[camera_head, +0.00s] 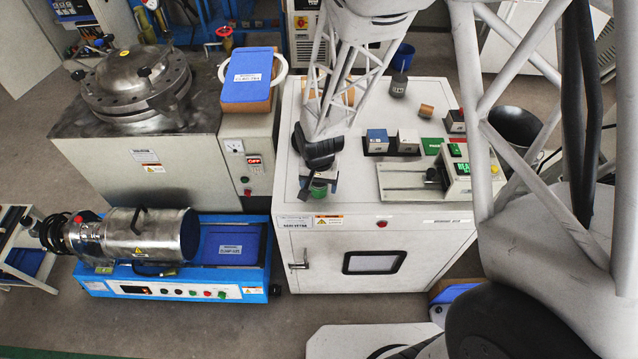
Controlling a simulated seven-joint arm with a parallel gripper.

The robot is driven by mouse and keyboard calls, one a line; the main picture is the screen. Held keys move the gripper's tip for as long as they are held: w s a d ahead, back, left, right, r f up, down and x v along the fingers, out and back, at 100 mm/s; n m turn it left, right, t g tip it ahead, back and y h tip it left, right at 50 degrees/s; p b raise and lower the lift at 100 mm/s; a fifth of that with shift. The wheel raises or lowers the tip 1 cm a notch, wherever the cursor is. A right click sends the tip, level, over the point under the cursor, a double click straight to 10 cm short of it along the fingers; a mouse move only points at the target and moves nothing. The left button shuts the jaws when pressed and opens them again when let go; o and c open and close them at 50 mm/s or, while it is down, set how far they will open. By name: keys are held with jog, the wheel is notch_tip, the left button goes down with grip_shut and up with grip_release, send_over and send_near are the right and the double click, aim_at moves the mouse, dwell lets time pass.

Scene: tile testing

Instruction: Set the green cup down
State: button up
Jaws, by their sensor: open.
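The green cup (319,189) is small and dark green. It shows on the white cabinet's top (347,205), near the left front part. My gripper (318,174) is directly above it, pointing down, with dark jaws that are open. The gripper hides the upper part of the cup. I cannot tell from this one view whether the jaws still touch the cup's sides.
To the right on the cabinet top are a measuring device (415,180), small blocks (377,141) and a dark weight (398,85). A tan cork-like piece (426,111) lies farther back. A large metal vessel (135,85) stands left. The cabinet's front edge is close to the cup.

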jog(key=shift+r, duration=5.9)
jog(key=shift+d+r, duration=0.3)
jog(key=shift+r, duration=0.15)
jog(key=s+d+r+n+t, duration=0.1)
jog(key=s+d+r+t, duration=0.1)
jog(key=s+d+r, duration=1.5)
jog(key=s+r, duration=0.3)
jog(key=r, duration=0.2)
jog(key=shift+d+n+t, duration=0.3)
jog(key=shift+d+n, duration=0.1)
